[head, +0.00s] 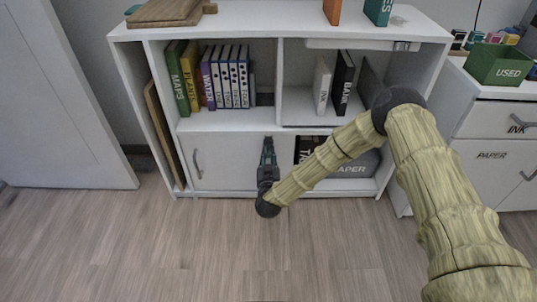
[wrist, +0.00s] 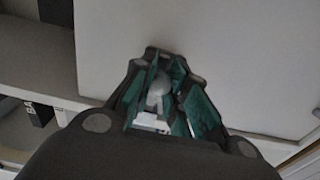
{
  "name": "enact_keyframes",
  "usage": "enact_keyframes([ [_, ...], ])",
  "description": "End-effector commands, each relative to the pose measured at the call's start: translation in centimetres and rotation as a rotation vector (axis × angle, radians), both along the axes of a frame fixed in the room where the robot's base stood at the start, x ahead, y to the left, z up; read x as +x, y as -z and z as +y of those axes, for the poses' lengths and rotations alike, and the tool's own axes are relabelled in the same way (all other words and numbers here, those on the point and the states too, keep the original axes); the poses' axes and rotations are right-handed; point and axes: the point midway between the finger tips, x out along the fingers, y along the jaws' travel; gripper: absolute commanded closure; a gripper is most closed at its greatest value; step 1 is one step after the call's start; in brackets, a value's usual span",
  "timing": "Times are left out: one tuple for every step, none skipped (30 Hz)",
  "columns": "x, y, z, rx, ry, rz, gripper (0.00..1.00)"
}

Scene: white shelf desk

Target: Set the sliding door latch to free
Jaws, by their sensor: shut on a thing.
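The white sliding door (head: 228,165) covers the lower left compartment of the white shelf desk, with a grey curved handle (head: 197,164) at its left. My gripper (head: 268,146), with dark green fingers, reaches the door's upper right edge. In the wrist view my gripper (wrist: 168,65) is closed around a small grey rounded piece (wrist: 157,92) with a white part below it, which looks like the latch. The fingers stand a little apart with this piece between them. In the head view the latch is hidden by my gripper, and its setting cannot be read.
Several binders (head: 231,82) stand above the door. A dark box lettered PAPER (head: 352,165) sits in the open lower right compartment. A brown board (head: 160,130) leans at the shelf's left side. A drawer cabinet (head: 492,140) stands right. The wooden floor (head: 150,240) in front is clear.

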Motion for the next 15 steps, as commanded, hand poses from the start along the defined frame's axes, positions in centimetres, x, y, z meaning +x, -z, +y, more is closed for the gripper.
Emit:
enact_keyframes([
  [-0.09,0.45,-0.10,-0.002,0.000,0.007,1.00],
  [-0.09,0.47,-0.10,-0.002,0.000,0.007,0.83],
  [-0.10,0.49,-0.10,-0.002,0.000,0.007,0.76],
  [-0.11,0.49,-0.10,-0.002,0.000,0.007,0.70],
  [-0.11,0.49,-0.10,-0.002,0.000,0.007,0.65],
  [-0.10,0.46,-0.09,-0.002,0.000,0.007,0.60],
  [-0.10,0.44,-0.08,-0.002,0.000,0.006,0.60],
  [-0.09,0.41,-0.08,-0.001,0.000,0.006,0.60],
  [-0.08,0.38,-0.07,-0.001,0.000,0.006,0.60],
  [-0.07,0.36,-0.08,-0.001,0.000,0.005,0.60],
  [-0.07,0.35,-0.07,-0.001,0.000,0.005,0.60],
  [-0.07,0.33,-0.07,-0.001,0.000,0.005,0.60],
  [-0.07,0.32,-0.07,-0.001,0.000,0.005,0.60],
  [-0.08,0.32,-0.07,-0.001,0.000,0.005,0.60],
  [-0.12,0.31,-0.06,-0.001,0.000,0.005,0.60],
])
